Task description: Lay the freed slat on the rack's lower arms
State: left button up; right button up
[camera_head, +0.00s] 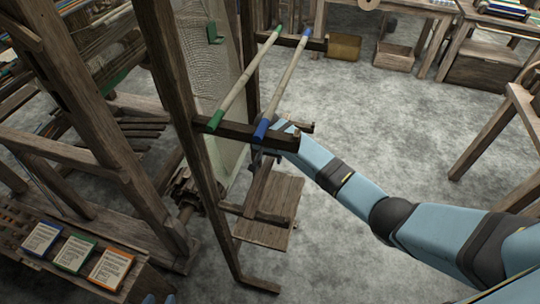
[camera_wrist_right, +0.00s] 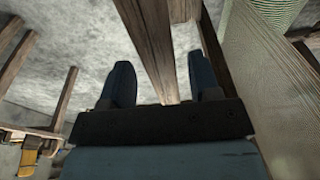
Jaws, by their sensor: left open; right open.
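Two pale slats span the rack's two dark arms, the near arm (camera_head: 245,133) and the far arm (camera_head: 300,42). One slat has green ends (camera_head: 245,75); the other has blue ends (camera_head: 286,80) and lies to its right. Both appear to rest on the arms, apart from each other. My right gripper (camera_head: 264,152) is at the near arm, just below the blue slat's near end, partly hidden by my arm. In the right wrist view its fingers (camera_wrist_right: 163,85) are apart, with a wooden beam (camera_wrist_right: 150,40) between or beyond them.
The wooden loom frame (camera_head: 160,60) stands left of the slats, with woven cloth (camera_head: 215,60) beside them. A tray with labelled cards (camera_head: 75,253) is at lower left. A small wooden platform (camera_head: 270,215) is below the rack. The floor (camera_head: 390,130) to the right is mostly open.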

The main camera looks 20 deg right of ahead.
aim_at(269, 161)
jog(key=r, duration=0.7)
jog(key=shift+s+a+r, duration=0.3)
jog(key=shift+s+a, duration=0.05)
jog(key=shift+s, duration=0.05)
